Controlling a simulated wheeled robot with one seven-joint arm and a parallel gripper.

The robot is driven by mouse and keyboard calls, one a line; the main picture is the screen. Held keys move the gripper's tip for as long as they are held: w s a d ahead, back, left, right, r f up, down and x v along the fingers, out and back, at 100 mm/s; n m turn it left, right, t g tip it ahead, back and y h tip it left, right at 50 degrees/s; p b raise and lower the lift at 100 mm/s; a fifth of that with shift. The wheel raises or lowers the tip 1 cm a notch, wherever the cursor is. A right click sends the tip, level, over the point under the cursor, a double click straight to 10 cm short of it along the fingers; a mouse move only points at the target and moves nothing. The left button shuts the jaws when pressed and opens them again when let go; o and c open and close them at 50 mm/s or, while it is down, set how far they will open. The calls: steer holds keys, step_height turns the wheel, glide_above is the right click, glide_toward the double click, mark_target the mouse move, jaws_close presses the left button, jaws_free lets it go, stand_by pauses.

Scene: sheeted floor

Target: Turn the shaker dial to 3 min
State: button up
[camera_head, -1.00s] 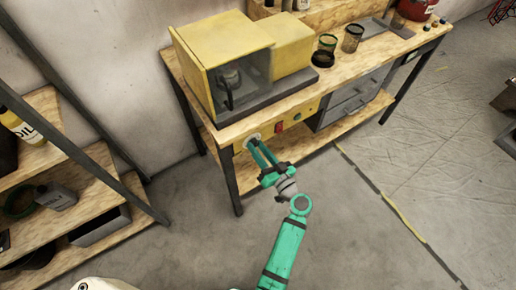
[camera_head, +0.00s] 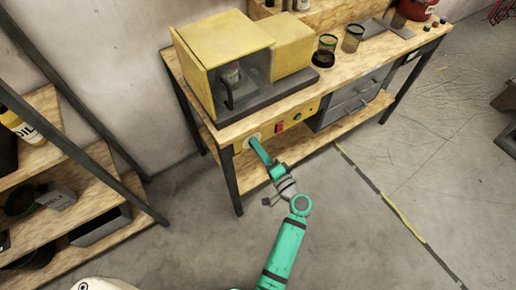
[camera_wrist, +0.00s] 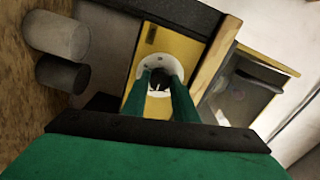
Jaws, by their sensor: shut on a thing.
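The shaker (camera_head: 225,55) is a yellow machine with a clear front cover on the wooden bench. Its yellow control panel (camera_head: 299,110) is under the bench top's front edge. At the panel's left end is the dial, with a white round plate (camera_head: 248,142). My gripper (camera_head: 254,142) reaches to it, its fingers one behind the other in the head view. In the wrist view, the two green fingers (camera_wrist: 160,79) are shut on the dark dial knob (camera_wrist: 158,86), one on each side, in front of the white plate (camera_wrist: 149,62). The dial's markings and setting are too small to read.
A red switch (camera_head: 280,127) and a small green button (camera_head: 297,117) are to the right of the dial on the panel. The bench's front left leg (camera_head: 229,180) stands close to my gripper. Grey drawers (camera_head: 350,103) are farther right. The floor in front is clear.

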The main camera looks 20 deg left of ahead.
steer(key=m, duration=1.1)
steer(key=shift+m, duration=0.4)
stand_by(0.3)
steer(key=o, duration=1.1)
steer(key=shift+c, duration=0.2)
steer(key=v, duration=1)
steer(key=shift+s+d, duration=0.3)
